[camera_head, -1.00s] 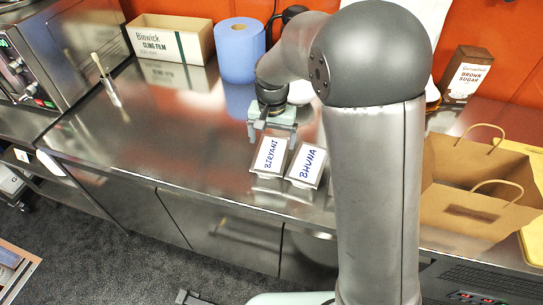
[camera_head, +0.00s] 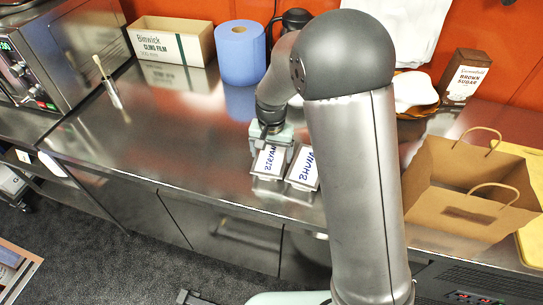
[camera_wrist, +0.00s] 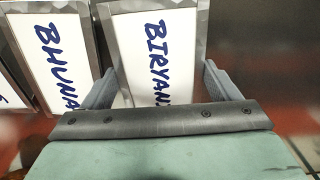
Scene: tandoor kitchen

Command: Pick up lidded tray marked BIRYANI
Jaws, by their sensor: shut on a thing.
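The lidded tray marked BIRYANI (camera_head: 268,162) sits on the steel counter near its front edge, with a white lid and blue lettering. My gripper (camera_head: 272,138) is over its far end. In the wrist view the BIRYANI tray (camera_wrist: 153,42) lies between the two fingers of my gripper (camera_wrist: 168,88), which are shut on it. The end of its label is hidden by the gripper body. The similar tray marked BHUNA (camera_head: 303,170) stands close beside it on the right; it also shows in the wrist view (camera_wrist: 50,50), at the left.
A brown paper bag (camera_head: 468,190) stands on the right. A cling film box (camera_head: 170,42) and a blue paper roll (camera_head: 240,52) stand at the back. A brush (camera_head: 107,82) lies at the left. The counter left of the trays is clear.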

